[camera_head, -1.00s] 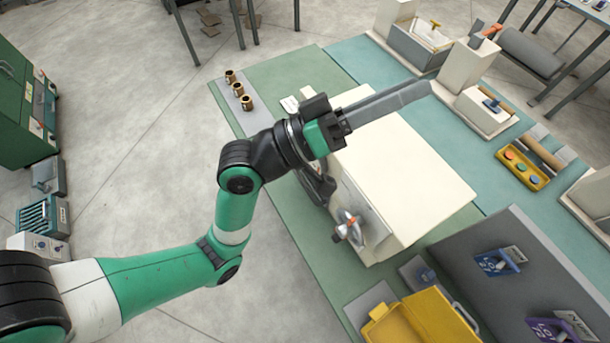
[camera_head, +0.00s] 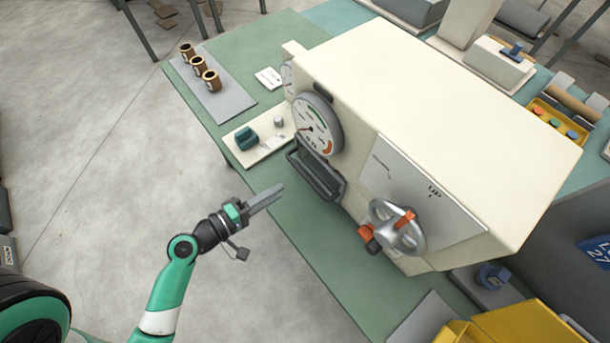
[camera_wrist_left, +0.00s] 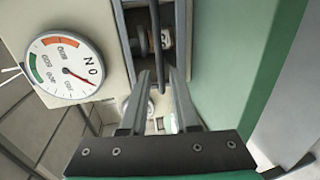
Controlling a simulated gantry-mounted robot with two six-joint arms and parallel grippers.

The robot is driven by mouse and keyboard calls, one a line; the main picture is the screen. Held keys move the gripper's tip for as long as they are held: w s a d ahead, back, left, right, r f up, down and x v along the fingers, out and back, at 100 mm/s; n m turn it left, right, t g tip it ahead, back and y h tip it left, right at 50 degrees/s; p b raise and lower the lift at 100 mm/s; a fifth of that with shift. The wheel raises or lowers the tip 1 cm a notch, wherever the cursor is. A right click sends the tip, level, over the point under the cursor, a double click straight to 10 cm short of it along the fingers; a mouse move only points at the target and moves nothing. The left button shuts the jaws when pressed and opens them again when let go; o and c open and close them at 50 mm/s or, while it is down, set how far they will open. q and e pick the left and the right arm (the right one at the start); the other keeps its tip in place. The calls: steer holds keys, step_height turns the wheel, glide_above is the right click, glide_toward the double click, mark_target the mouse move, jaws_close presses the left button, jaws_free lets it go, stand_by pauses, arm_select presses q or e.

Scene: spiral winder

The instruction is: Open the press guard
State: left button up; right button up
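The cream machine (camera_head: 440,110) stands on the green bench. On its front, below a round dial (camera_head: 318,125), is a dark framed guard with a bar (camera_head: 318,172); it seems to lie across the opening. In the left wrist view the guard's dark upright bar (camera_wrist_left: 157,45) crosses a recess with metal parts behind it. My left gripper (camera_head: 280,189) is in front of the machine, a little short of the guard and apart from it. In the wrist view its two fingers (camera_wrist_left: 160,75) are parted and empty, pointing toward the bar. My right gripper is out of view.
A silver handwheel with orange grips (camera_head: 397,228) sticks out right of the guard. A panel with a green knob (camera_head: 247,138) lies left of it. Several brass bushings (camera_head: 199,66) stand on a grey mat. Bare floor lies left of the bench.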

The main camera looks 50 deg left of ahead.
mark_target(305, 174)
arm_select(q)
steer(key=x, duration=1)
steer(key=shift+w, duration=0.25)
jaws_close()
steer(key=shift+s, duration=0.1)
stand_by(0.8)
